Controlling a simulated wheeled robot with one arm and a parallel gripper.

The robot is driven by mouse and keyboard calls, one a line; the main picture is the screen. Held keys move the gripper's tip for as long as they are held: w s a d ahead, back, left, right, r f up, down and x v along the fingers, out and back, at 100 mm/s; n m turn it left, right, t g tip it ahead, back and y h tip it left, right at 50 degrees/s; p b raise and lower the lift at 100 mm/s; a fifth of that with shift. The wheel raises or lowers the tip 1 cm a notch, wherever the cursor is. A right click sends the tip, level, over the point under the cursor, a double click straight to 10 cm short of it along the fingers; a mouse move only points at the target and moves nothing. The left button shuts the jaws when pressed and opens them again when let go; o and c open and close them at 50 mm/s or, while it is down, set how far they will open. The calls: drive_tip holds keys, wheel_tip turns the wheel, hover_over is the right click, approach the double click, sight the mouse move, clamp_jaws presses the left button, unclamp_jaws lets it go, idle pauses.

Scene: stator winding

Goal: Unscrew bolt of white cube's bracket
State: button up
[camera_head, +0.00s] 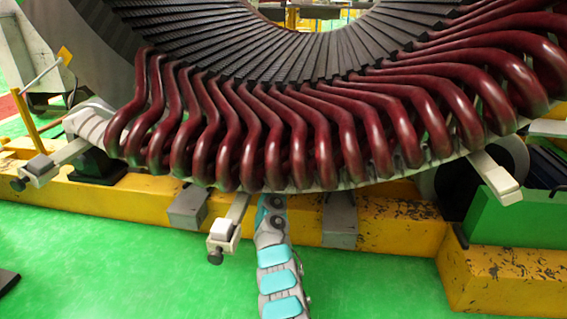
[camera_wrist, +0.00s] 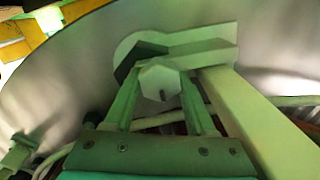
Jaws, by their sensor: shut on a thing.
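My gripper (camera_wrist: 161,84) is in the wrist view, its two fingers on either side of a pale hexagonal bolt head (camera_wrist: 159,80) and shut on it. The bolt sits at a pale bracket (camera_wrist: 210,50), against a large smooth grey curved surface. In the head view, my arm rises from the bottom centre and passes under the coil ends; my gripper is hidden there. A white cube (camera_head: 222,230) sits on a bracket arm (camera_head: 237,209) just left of my arm, with a dark round knob (camera_head: 215,257) below it. I cannot tell whether the gripped bolt belongs to this bracket.
Dark red coils (camera_head: 290,140) ring the stator (camera_head: 230,45) above my arm. Other bracket arms stick out at left (camera_head: 50,165) and right (camera_head: 495,178). A worn yellow base beam (camera_head: 390,230) lies behind my arm.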

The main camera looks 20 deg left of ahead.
clamp_jaws()
